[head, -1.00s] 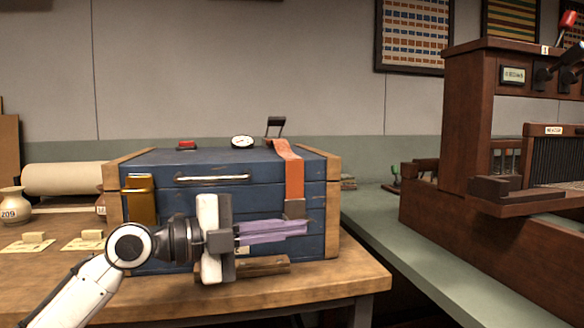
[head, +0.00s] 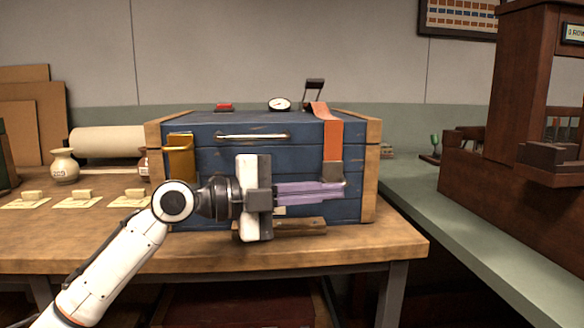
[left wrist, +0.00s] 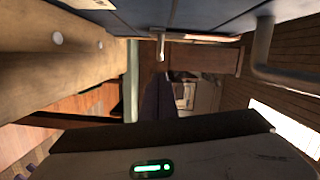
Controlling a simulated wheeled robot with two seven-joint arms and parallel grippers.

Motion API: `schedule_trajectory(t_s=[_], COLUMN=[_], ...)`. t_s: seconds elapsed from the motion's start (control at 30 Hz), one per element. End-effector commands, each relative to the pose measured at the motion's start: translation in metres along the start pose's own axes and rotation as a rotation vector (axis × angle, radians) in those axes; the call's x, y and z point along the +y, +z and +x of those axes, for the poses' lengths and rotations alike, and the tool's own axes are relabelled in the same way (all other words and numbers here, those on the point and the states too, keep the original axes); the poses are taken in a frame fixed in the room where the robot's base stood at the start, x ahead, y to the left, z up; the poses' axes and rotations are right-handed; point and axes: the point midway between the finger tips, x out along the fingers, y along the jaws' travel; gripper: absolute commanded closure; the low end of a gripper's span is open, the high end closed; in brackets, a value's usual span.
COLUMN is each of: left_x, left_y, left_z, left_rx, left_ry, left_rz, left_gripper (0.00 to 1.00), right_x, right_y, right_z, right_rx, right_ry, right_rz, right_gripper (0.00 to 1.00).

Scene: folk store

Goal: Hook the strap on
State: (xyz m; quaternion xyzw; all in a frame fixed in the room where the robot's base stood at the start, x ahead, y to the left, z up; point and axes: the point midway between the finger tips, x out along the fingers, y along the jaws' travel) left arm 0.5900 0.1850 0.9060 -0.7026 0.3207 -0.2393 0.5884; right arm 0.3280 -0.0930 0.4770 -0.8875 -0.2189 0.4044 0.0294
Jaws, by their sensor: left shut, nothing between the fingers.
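An orange strap (head: 333,135) comes over the lid of a blue chest (head: 230,157) and hangs down its front near the right end. A dark metal piece (head: 332,171) is at the strap's lower end. My left gripper (head: 340,190) lies level in front of the chest, pointing right. Its long purple fingers are shut with nothing between them. Their tips are just below the strap's end piece; I cannot tell whether they touch it. My right gripper is not in view.
The chest stands on a wooden bench (head: 130,255). A dial (head: 279,104), a red item (head: 223,107) and a dark bracket (head: 314,88) are on top. A brass holder (head: 180,160) is at its front left. A green counter (head: 440,215) and dark wooden loom (head: 535,110) are at the right.

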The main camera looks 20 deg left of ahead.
Motion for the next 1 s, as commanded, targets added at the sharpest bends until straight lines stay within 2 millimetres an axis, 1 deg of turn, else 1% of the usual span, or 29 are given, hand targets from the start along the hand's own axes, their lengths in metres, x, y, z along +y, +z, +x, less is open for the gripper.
schedule_trajectory(t_s=[0.07,0.23,0.27,0.3,0.4,0.5,0.6,0.8,1.0], left_x=[0.004,0.014,0.015,0.016,0.019,0.02,0.02,0.019,0.019], left_y=[-0.007,-0.033,-0.029,-0.028,-0.027,-0.027,-0.027,-0.027,-0.028], left_z=[0.001,0.003,-0.007,-0.018,-0.043,-0.062,-0.077,-0.092,-0.095], left_rx=[0.005,0.016,0.009,0.007,0.008,0.01,0.011,0.013,0.014], left_ry=[0.002,0.004,0.006,0.007,0.008,0.006,0.005,0.003,0.003], left_rz=[0.0,0.002,0.0,0.0,-0.001,-0.003,-0.001,-0.001,0.001], left_gripper=[1.0,1.0,1.0,1.0,1.0,1.0,1.0,1.0,1.0], right_x=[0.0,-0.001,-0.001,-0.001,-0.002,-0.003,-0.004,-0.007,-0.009], right_y=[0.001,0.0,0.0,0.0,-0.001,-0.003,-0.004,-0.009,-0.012], right_z=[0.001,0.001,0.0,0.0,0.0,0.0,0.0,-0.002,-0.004], right_rx=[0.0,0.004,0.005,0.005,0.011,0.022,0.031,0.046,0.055], right_ry=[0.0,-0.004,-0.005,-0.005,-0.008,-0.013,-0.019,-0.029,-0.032], right_rz=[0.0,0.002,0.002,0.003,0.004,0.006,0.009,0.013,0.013], right_gripper=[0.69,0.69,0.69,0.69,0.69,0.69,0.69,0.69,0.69])
